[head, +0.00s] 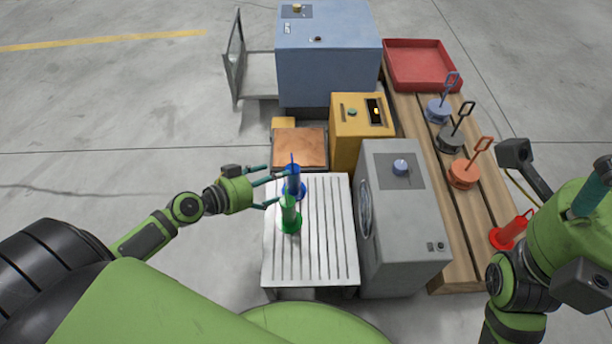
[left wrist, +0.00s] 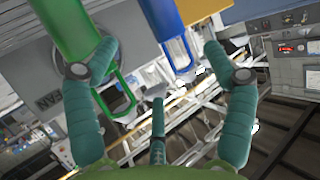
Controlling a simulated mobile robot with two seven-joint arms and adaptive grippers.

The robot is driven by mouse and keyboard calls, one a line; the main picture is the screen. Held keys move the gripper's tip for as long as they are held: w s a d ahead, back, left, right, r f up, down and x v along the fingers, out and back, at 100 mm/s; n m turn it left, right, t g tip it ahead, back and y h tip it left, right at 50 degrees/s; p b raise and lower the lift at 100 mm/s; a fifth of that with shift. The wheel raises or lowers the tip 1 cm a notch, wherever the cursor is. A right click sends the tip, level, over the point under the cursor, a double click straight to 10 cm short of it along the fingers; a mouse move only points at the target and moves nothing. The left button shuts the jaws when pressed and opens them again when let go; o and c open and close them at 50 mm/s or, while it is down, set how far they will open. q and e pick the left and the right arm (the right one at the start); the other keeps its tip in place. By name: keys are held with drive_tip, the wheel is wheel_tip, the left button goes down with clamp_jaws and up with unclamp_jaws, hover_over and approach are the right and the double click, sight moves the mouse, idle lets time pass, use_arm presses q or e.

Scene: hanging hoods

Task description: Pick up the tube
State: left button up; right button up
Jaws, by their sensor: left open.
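A blue tube (head: 293,182) and a green tube (head: 289,213) stand side by side on a white slatted table (head: 328,240); the green one is nearer to me. My left gripper (head: 280,186) is open at their left side, its fingers reaching toward them. In the left wrist view the green tube (left wrist: 72,28) shows at upper left, its loop handle partly behind one finger. The blue tube (left wrist: 162,18) with its loop handle shows at top centre, between the open fingers (left wrist: 165,75). I cannot tell whether a finger touches either tube. My right gripper (head: 590,195) shows only in part at the right edge.
A grey machine (head: 415,235) stands right of the slatted table. A yellow box (head: 348,140), an orange-topped plate (head: 300,147) and a blue cabinet (head: 330,65) stand behind. A wooden pallet (head: 415,110) at right bears several handled pieces and a red tray (head: 418,45).

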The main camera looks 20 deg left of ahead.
sight(294, 171)
use_arm(q)
drive_tip(key=shift+x, duration=1.1)
drive_tip(key=shift+w+r+x, duration=0.1)
drive_tip(key=shift+x, duration=1.05)
drive_tip(key=shift+w+r+x, duration=0.1)
drive_tip(key=shift+x, duration=1.05)
drive_tip(key=shift+a, duration=0.2)
clamp_jaws()
